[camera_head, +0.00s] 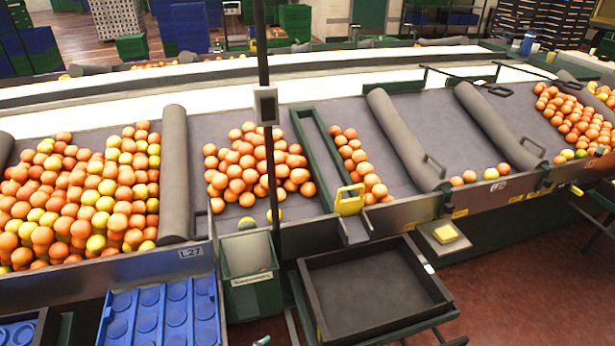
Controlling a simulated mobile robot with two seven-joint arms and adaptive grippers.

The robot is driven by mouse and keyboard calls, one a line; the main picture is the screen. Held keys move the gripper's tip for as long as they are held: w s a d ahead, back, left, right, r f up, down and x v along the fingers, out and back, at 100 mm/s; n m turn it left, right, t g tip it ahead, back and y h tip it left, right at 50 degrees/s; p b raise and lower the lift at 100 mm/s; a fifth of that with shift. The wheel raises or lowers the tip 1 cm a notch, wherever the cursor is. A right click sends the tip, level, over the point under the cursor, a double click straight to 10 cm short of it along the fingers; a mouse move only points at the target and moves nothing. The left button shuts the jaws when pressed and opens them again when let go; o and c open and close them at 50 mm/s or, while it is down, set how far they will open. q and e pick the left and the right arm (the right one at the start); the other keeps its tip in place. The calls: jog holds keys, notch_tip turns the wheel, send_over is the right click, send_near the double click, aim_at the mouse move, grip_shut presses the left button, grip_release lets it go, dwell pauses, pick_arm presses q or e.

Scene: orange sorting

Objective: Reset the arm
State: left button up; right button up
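Only small dark tips show at the bottom edge, and they appear to be my grippers. The left one (262,340) is just below the green bin. The right one (454,341) is below the right corner of the black tray. Too little shows to tell whether either is open or shut, and the arms are out of the picture. No orange is visible at either tip. Oranges (255,165) lie in piles on the grey sloped sorting table (300,105), well beyond both tips.
An empty black tray (440,300) stands at the front centre, beside a green bin (254,298). A blue tray with round cups (205,310) is at front left. A dark vertical post (263,60) rises behind the bin. Grey padded dividers (173,170) split the table.

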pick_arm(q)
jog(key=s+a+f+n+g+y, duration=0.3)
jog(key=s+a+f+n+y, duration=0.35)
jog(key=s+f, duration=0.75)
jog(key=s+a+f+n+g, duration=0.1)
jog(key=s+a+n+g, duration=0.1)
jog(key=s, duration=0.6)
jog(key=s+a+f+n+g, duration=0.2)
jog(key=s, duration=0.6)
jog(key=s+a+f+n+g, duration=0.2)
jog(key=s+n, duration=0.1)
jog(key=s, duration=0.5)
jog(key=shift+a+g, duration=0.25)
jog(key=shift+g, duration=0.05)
